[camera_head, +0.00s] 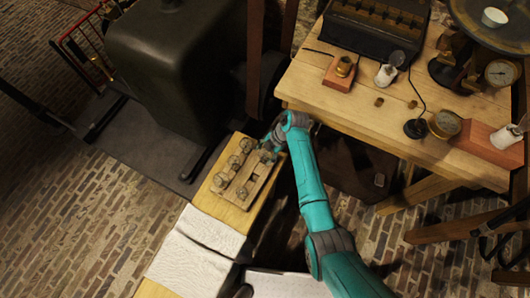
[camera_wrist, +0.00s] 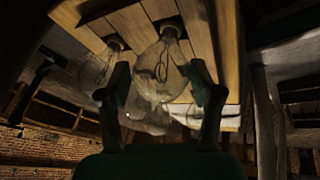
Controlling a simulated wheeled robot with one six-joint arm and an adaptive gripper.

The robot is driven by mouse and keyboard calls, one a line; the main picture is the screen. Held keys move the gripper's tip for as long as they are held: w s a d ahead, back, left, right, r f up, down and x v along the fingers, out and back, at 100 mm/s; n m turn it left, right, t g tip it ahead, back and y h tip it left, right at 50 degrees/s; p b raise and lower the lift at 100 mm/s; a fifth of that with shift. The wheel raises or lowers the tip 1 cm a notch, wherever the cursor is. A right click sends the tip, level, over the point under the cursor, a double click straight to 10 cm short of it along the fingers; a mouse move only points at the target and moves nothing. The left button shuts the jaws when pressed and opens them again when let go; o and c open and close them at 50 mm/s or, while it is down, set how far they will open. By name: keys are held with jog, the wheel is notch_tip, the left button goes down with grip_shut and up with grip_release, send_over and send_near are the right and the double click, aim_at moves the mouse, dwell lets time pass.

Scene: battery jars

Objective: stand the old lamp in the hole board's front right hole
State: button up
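The wooden hole board (camera_head: 262,181) lies on a narrow bench, with several clear glass lamps on it. One lamp (camera_head: 220,180) stands near its left edge and another (camera_head: 242,193) near its front. Which lamp is the old one I cannot tell. My gripper (camera_head: 273,147) is at the board's back right corner. In the wrist view the board (camera_wrist: 207,30) is overhead in the picture, and a clear lamp (camera_wrist: 160,72) shows between my two fingers. Whether the fingers touch it is unclear. A second lamp (camera_wrist: 97,68) is beyond the left finger. The front right hole cannot be made out.
A white cloth (camera_head: 195,255) covers the bench in front of the board. A large dark tank (camera_head: 175,65) stands behind.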

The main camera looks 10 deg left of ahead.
jog(key=shift+o, duration=0.4)
jog(key=v, duration=0.7)
jog(key=shift+r, duration=0.25)
jog(key=shift+d, duration=0.15)
